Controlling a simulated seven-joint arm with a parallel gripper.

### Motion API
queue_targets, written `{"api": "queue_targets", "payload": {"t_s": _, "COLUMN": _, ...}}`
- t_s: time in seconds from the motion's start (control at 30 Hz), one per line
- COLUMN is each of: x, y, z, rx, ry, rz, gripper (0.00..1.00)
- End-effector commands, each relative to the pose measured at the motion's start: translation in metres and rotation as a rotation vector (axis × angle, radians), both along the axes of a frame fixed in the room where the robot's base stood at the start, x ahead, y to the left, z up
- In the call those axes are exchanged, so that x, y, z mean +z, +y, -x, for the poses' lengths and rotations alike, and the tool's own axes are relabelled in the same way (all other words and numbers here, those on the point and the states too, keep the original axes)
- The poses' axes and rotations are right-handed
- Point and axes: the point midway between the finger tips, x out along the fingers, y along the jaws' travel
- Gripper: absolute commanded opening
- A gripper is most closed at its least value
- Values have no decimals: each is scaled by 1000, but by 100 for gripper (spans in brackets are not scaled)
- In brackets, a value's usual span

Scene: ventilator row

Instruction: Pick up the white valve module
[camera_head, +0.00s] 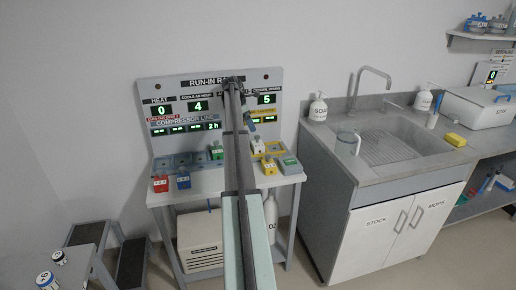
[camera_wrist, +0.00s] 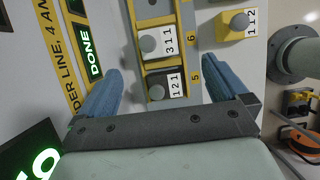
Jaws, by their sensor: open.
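In the wrist view, a module with a grey round knob and a white label reading 3 1 1 (camera_wrist: 158,42) sits in a yellow-edged rack (camera_wrist: 188,50); its body looks pale. Below it, a darker module labelled 1 2 1 (camera_wrist: 163,84) sits in the same rack, by the number 5. My gripper (camera_wrist: 166,82) is open, its two blue fingers apart on either side of the rack, with nothing held. In the head view my arm hides much of the bench, and a small pale module (camera_head: 257,146) shows just right of it.
A yellow module (camera_wrist: 237,25) stands right of the rack in the wrist view. In the head view a red module (camera_head: 160,184) and a blue module (camera_head: 183,181) stand at the bench's front left. A display panel (camera_head: 180,88) rises behind. A sink counter (camera_head: 345,160) stands right.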

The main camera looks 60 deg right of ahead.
Motion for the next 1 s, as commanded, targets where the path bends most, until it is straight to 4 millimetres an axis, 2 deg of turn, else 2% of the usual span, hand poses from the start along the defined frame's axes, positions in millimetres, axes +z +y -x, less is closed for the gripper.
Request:
{"api": "queue_targets", "payload": {"t_s": 0.17, "x": -18, "y": -4, "z": 5, "rx": 1, "ry": 1, "rz": -1, "gripper": 100}}
{"api": "queue_targets", "payload": {"t_s": 0.5, "x": -68, "y": -20, "z": 19, "rx": 0, "ry": 0, "rz": 0, "gripper": 100}}
{"api": "queue_targets", "payload": {"t_s": 0.83, "x": -87, "y": -27, "z": 23, "rx": 1, "ry": 0, "rz": 0, "gripper": 100}}
{"api": "queue_targets", "payload": {"t_s": 1.0, "x": -106, "y": -36, "z": 28, "rx": 1, "ry": 1, "rz": -1, "gripper": 100}}
